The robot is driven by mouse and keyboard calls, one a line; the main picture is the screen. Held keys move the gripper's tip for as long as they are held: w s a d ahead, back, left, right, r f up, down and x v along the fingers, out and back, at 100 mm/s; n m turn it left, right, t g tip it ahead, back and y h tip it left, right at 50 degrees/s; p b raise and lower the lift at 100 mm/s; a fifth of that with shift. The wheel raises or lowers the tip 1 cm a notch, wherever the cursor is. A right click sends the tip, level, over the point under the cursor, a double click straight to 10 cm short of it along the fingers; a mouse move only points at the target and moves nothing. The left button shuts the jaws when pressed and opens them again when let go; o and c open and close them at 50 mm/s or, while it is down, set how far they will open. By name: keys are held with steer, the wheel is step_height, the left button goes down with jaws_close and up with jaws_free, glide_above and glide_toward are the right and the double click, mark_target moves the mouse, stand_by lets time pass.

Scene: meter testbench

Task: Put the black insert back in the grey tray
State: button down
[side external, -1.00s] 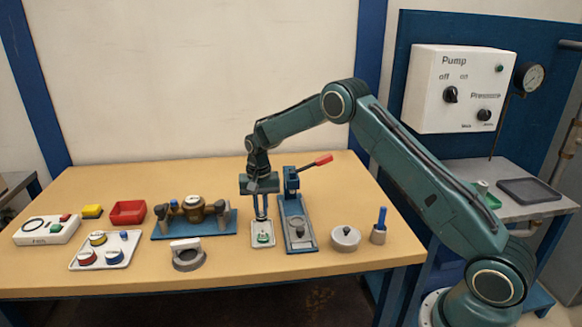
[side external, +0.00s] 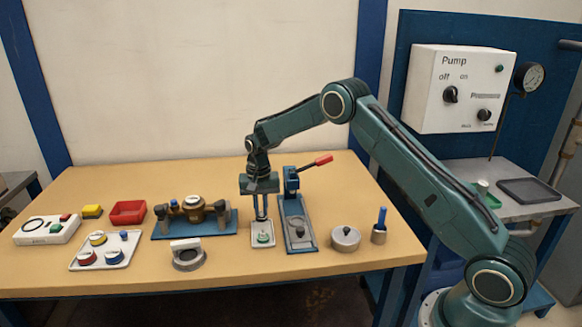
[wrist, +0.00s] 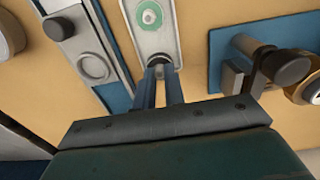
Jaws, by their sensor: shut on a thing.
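My gripper (wrist: 161,70) points down over the near end of a small pale grey tray (wrist: 140,38). Its two fingers are close together, shut on a small dark piece (wrist: 160,60), which looks like the black insert and is mostly hidden by the fingers. I cannot tell whether the piece touches the tray floor. A green ring with a pale middle (wrist: 149,14) lies in the tray.
A blue-based press with a red lever (side external: 297,222) stands close on the right. A blue fixture with a brass meter (side external: 194,208) is on the left. A dark tray (side external: 530,190) lies on the side table.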

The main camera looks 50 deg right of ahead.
steer(key=shift+f, duration=1.4)
stand_by(1.4)
steer(key=c, duration=1.1)
jaws_free()
steer(key=shift+c, duration=0.2)
steer(key=shift+r, duration=0.15)
steer(key=shift+r, duration=3.35)
